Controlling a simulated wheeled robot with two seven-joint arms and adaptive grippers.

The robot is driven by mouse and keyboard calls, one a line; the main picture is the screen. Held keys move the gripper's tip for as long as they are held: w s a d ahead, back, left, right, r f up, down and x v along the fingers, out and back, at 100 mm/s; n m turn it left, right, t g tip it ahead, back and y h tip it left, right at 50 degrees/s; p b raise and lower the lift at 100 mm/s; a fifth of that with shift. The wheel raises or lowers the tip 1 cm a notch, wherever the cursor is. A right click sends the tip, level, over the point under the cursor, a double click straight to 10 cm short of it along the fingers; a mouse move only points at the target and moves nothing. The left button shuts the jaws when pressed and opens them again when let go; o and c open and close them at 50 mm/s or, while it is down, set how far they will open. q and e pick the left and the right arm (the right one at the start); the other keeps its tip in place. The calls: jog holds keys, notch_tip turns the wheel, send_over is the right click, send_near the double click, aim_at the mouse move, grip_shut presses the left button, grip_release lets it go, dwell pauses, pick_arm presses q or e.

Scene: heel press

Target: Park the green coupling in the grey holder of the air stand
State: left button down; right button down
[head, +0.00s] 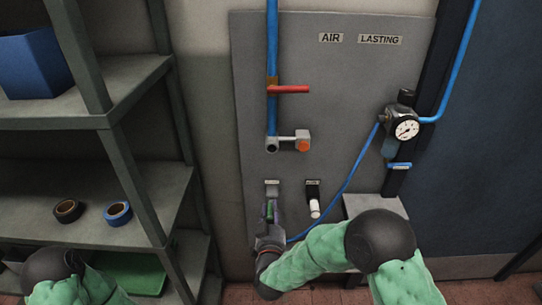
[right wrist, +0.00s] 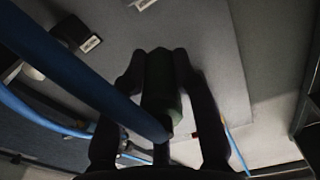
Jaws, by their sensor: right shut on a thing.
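The green coupling (head: 270,211) is in my right gripper (head: 270,217), just below the grey holder (head: 272,187) on the air stand's panel. In the right wrist view the gripper (right wrist: 158,62) is shut on the coupling (right wrist: 160,82), one finger on each side. The grey holder (right wrist: 143,3) shows only at the top edge of that view, apart from the coupling's end. The blue hose (head: 325,213) runs from the regulator to behind my right arm; a thick blue hose (right wrist: 85,75) also crosses the wrist view. My left arm shows at the lower left, its gripper out of view.
A black holder (head: 312,187) with a white coupling (head: 315,208) is right of the grey one. Above are a red valve handle (head: 290,89) and an orange button (head: 303,145). A gauge (head: 406,129) is on the right. A shelf (head: 95,215) with tape rolls stands left.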

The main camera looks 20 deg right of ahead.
notch_tip(320, 180, down, 7)
dwell(0.8)
jog(key=shift+w+d, duration=0.1)
jog(key=shift+x, duration=2.35)
jog(key=shift+x, duration=1.4)
dwell(0.9)
jog(key=c, duration=0.9)
grip_release()
